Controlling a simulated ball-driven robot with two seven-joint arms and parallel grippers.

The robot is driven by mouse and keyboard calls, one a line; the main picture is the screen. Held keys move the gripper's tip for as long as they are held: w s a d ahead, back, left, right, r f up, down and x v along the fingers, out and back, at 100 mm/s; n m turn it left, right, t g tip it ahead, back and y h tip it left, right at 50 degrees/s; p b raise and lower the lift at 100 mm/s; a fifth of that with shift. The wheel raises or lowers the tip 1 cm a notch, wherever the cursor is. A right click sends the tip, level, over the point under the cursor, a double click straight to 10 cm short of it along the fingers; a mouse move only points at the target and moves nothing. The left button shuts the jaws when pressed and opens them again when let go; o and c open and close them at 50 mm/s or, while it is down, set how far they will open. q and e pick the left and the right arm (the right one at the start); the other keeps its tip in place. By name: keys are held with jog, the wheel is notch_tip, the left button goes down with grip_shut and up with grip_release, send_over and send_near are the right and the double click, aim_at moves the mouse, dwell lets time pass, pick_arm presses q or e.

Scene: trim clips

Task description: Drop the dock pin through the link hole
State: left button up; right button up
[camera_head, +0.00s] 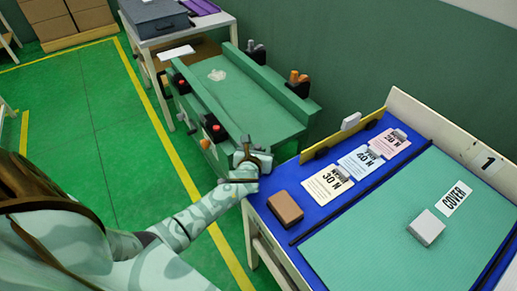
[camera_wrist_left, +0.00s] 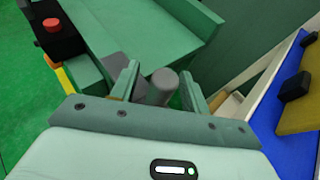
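My left gripper (camera_head: 250,156) is at the corner of the green dock cart (camera_head: 245,97), beside the blue-edged table. In the left wrist view its two fingers (camera_wrist_left: 160,86) are spread apart. A grey round-ended cylinder, seemingly the dock pin (camera_wrist_left: 164,80), stands between them, with a darker grey block (camera_wrist_left: 139,88) to its left. A gap seems to show between the left finger and the cylinder, so I see no clear grip. The cylinder's lower part is hidden by my gripper's palm. I cannot make out the link hole. My right gripper is not in view.
The table holds a brown block (camera_head: 285,208), several printed cards (camera_head: 328,184) and a white block (camera_head: 426,227) on a green mat (camera_head: 375,250). A yellow plate (camera_head: 335,142) stands along its edge. The cart's walls carry a red button (camera_head: 216,127) and an orange knob (camera_head: 297,77).

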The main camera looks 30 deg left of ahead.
pick_arm(q)
jog(key=shift+s+f, duration=0.1)
jog(key=p+v, duration=0.3)
jog(key=v, duration=0.3)
jog(key=p+v, duration=0.3)
jog(key=v, duration=0.6)
jog(key=shift+s+d, duration=0.1)
jog(key=shift+d, duration=0.05)
jog(key=shift+s+d+r, duration=0.15)
jog(key=shift+s+r, duration=0.15)
jog(key=shift+s, duration=0.1)
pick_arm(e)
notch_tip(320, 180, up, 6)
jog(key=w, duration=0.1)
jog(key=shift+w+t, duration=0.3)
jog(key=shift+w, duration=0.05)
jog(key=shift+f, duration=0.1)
